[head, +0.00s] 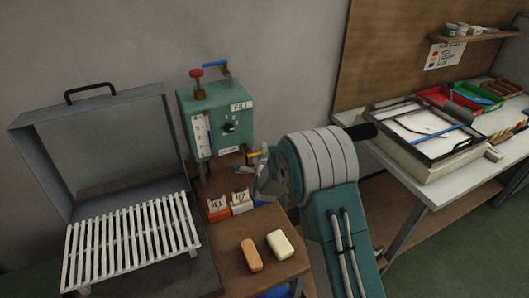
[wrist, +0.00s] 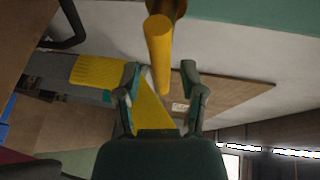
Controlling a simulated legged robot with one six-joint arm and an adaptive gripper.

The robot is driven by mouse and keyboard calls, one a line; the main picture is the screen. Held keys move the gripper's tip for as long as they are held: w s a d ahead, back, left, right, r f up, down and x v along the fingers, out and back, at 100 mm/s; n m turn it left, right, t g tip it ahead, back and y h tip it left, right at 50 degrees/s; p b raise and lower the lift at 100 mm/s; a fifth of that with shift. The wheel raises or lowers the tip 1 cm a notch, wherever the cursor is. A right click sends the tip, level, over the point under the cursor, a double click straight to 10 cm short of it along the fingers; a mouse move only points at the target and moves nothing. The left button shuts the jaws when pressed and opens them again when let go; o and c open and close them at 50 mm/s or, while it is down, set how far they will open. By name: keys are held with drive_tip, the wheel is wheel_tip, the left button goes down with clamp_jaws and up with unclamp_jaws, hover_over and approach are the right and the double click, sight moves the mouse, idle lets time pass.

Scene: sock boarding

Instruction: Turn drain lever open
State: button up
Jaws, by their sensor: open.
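The drain lever appears to be the yellow rod (wrist: 158,55) in the wrist view, hanging from a brown fitting at the top. Its free end lies between the two fingertips of my gripper (wrist: 160,78), which is open. A gap shows on each side of the rod. In the head view a small yellow bit (head: 254,154) shows below the green tank box (head: 218,125), just beyond my gripper (head: 262,172). My arm hides much of that spot. The box bears a FILL label, a dial, a white scale, a red knob (head: 196,73) and a blue handle (head: 214,64).
Number blocks (head: 241,201) and two soap-like bars (head: 280,245) sit on the wooden bench beside my gripper. An open grey case with a white slatted rack (head: 130,240) stands at left. A white table (head: 440,185) with trays is at right.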

drive_tip(key=shift+w, duration=0.15)
clamp_jaws()
